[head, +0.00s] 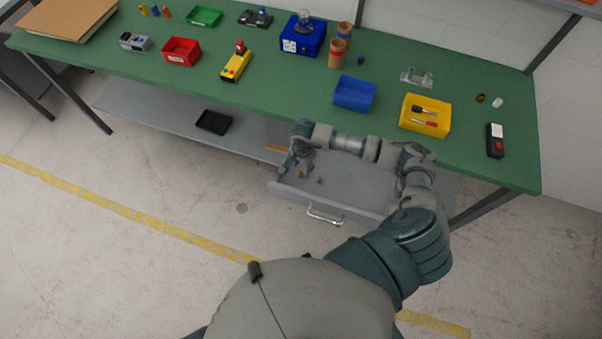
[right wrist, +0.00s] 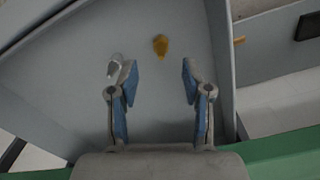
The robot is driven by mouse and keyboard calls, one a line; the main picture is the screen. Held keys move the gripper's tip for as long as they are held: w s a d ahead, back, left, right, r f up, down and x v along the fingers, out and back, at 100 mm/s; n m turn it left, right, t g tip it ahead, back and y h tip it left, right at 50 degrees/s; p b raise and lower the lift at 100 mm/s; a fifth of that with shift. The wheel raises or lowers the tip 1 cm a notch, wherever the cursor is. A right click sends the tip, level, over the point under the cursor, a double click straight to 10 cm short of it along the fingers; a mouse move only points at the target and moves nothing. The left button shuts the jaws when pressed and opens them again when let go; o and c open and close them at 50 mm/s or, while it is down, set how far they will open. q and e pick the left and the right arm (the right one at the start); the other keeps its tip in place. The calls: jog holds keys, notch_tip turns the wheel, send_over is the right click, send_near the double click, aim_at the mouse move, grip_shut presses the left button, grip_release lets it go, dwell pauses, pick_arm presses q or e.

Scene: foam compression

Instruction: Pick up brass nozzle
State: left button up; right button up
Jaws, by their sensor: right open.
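The brass nozzle (right wrist: 161,45) lies on the floor of an open grey drawer (head: 352,187). In the right wrist view it is just beyond my right gripper's fingertips (right wrist: 159,68), roughly centred between them. In the head view, the nozzle is a small brownish spot (head: 302,173) close to the gripper. My right gripper (head: 297,166) is open, points down over the drawer's left part and holds nothing. A silvery fitting (right wrist: 115,65) lies beside the left finger and partly behind it. My left gripper is not in view.
The drawer walls rise close around the gripper, and the green bench (head: 290,85) overhangs behind it. A lower shelf with a black tray (head: 214,122) lies left. The bench holds a blue bin (head: 354,94), a yellow bin (head: 425,124) and a red bin (head: 181,52).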

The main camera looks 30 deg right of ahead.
aim_at(302, 172)
notch_tip(302, 172, down, 6)
jog(key=shift+w+r+p, duration=0.1)
jog(key=shift+r+p, duration=0.15)
jog(key=shift+p, duration=0.25)
grip_shut()
